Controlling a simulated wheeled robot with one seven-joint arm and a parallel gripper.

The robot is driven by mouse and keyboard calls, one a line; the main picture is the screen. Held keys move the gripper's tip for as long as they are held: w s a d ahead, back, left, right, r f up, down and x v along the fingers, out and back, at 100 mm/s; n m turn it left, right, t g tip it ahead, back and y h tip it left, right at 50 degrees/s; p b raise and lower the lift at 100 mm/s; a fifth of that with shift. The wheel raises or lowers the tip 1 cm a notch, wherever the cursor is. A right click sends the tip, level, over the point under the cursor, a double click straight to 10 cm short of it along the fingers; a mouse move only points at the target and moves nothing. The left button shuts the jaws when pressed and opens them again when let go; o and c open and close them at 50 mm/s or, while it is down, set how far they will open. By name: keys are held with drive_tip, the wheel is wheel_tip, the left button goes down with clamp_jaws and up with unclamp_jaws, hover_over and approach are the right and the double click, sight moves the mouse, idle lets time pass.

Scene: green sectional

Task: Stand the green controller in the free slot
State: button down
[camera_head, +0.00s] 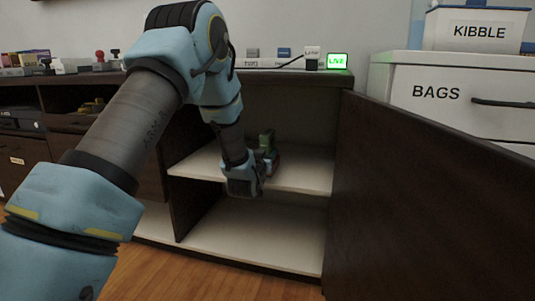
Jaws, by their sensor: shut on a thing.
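My gripper (265,163) reaches into the open cabinet, low over the middle shelf (305,175). It is shut on a green thing, which looks like the green controller (267,139). The controller stands up above the fingers, and its lower part is hidden by my gripper. I cannot tell whether it touches the shelf. The free slot cannot be made out in this view; my gripper and wrist cover part of the shelf.
The dark cabinet door (430,210) hangs open on the right. The lower compartment (255,240) looks empty. A lit green LIVE sign (337,61) and small labelled items stand on the cabinet top. White drawers marked BAGS (460,75) stand at right, under a KIBBLE box (478,31).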

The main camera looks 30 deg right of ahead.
drive_tip(key=shift+c, duration=2.2)
unclamp_jaws()
drive_tip(key=shift+s+a, duration=0.1)
